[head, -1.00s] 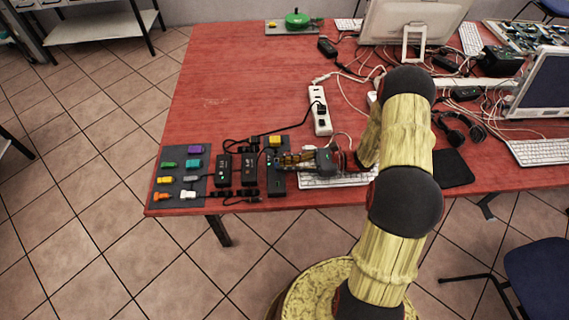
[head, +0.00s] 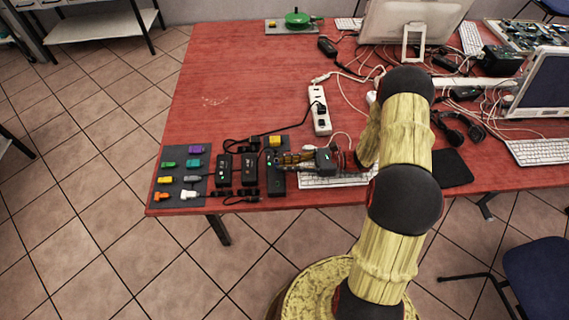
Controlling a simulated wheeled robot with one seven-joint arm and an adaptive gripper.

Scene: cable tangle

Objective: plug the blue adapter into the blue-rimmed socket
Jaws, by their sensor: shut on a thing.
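My gripper (head: 284,160) reaches in from the right, low over the black socket block (head: 276,187) at the table's front edge. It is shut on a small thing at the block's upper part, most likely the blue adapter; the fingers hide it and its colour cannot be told. No blue adapter shows among the loose adapters on the left mat. A blue-rimmed socket cannot be made out; the gripper covers part of the block. Whether the held thing is in a socket or just above it, I cannot tell. A small green light shows on the block beside the fingertips.
A dark mat (head: 176,208) holds several coloured adapters at the left. Black power bricks (head: 224,170) with cables stand between it and the block. A white power strip (head: 320,110) lies behind; a white keyboard (head: 345,181) lies under my wrist.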

